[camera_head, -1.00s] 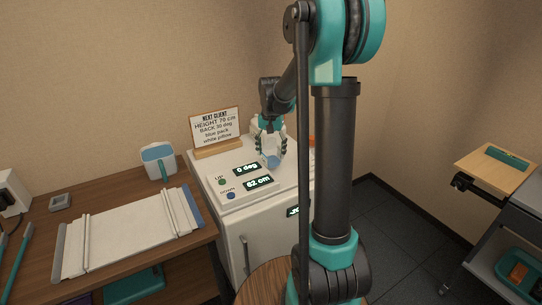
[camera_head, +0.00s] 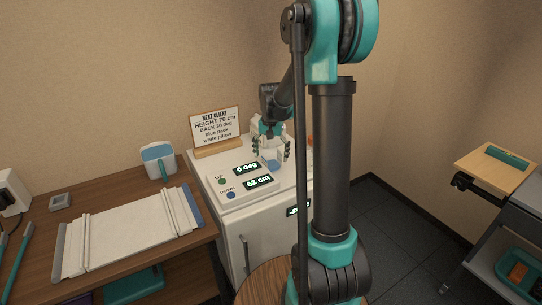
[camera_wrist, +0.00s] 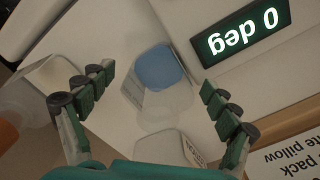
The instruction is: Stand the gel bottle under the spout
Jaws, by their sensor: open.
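A small pale bottle with a blue top (camera_wrist: 158,68), which looks like the gel bottle, is between my gripper's spread fingers in the wrist view. Its blue part (camera_head: 274,165) also shows on the white cabinet top in the head view. My gripper (camera_head: 271,152) is open around it, with a gap on both sides; the wrist view shows the two fingers (camera_wrist: 160,95) well apart. A white body with a dark label (camera_wrist: 170,150) is close to the bottle, on the palm side. I cannot make out the spout or whether the bottle is under it.
A control panel (camera_head: 244,182) reading 0 deg and 62 cm is left of the bottle. A client sign (camera_head: 215,128) stands behind. An orange item (camera_head: 310,141) is at right, partly hidden by my arm.

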